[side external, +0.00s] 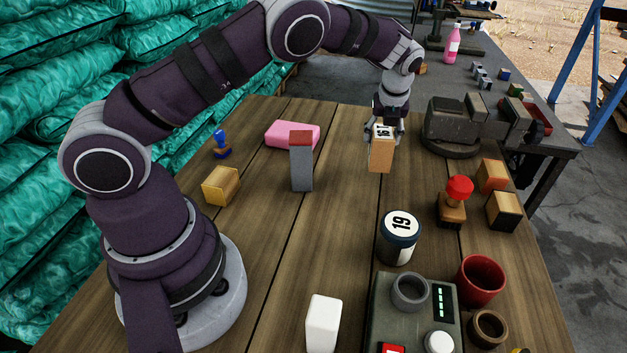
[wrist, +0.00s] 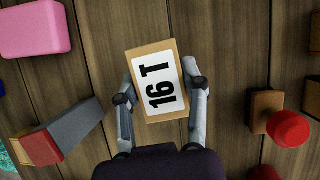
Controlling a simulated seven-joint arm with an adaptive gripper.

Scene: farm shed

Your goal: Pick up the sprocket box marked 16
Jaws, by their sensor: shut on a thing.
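The sprocket box (wrist: 141,51) is tan cardboard with a white label reading "16 T" in the wrist view. In the side view the same box (side external: 380,160) is upright at the far middle of the wooden table. My gripper (wrist: 161,85) has one finger on each side of the box and is shut on it. In the side view my gripper (side external: 385,130) comes down from above on the box's upper part. I cannot tell whether the box's base touches the table.
A grey block with a red top (side external: 301,165) and a pink block (side external: 293,134) stand left of the box. A dark vise (side external: 462,122) is to the right. A red-knobbed stamp (side external: 453,205), wooden blocks (side external: 503,210) and a jar marked 19 (side external: 398,238) are nearer.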

